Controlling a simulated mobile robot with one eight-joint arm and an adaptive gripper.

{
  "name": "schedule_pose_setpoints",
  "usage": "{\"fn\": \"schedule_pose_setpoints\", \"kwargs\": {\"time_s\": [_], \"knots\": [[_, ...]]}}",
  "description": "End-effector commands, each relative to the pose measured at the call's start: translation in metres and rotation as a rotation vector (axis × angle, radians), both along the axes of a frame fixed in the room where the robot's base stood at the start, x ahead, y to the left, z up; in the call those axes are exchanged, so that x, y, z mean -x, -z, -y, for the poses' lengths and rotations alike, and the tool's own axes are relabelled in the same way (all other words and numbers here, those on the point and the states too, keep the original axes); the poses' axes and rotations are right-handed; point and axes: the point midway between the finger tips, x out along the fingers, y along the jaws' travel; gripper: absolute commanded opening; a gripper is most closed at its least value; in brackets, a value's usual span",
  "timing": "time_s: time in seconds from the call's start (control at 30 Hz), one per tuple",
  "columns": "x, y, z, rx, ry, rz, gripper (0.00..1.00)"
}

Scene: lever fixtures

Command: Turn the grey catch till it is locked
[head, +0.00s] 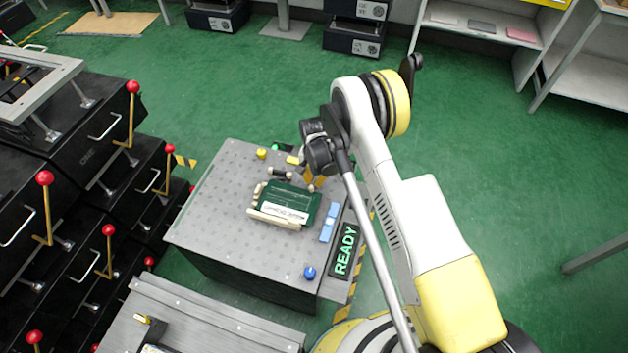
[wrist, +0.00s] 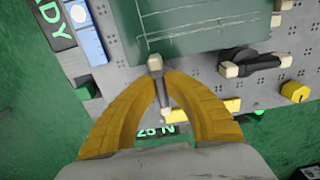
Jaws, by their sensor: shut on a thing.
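The grey catch (wrist: 157,84) is a short bar with a beige tip, beside the edge of the green box (wrist: 200,25) in the wrist view. The bar points at the box, roughly square to its edge. My gripper (wrist: 160,88) has its yellow fingers closed around the bar, one on each side. In the head view my gripper (head: 315,182) is at the right rear corner of the green box (head: 292,199), and my arm hides the catch there. A black catch (wrist: 255,61) with beige ends sits farther right along the same edge in the wrist view.
The box lies on a grey perforated table (head: 215,205). A yellow knob (head: 262,153), a light blue block (head: 328,222), a blue knob (head: 309,271) and a green-lit READY sign (head: 345,250) surround it. Black units with red-knobbed levers (head: 109,230) stand left.

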Motion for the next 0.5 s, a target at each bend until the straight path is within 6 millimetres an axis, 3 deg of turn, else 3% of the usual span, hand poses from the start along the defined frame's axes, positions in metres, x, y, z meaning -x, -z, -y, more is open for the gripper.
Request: {"fn": "schedule_pose_setpoints", "kwargs": {"time_s": [0.1, 0.13, 0.2, 0.5], "knots": [[0.0002, 0.0004, 0.0002, 0.001, 0.000, 0.000, 0.00], [0.0002, 0.0004, 0.0002, 0.001, 0.000, 0.000, 0.17], [0.0002, 0.0003, 0.0002, 0.001, 0.000, 0.000, 0.34], [-0.0001, -0.0011, 0.0001, 0.000, -0.001, 0.000, 0.34]]}}
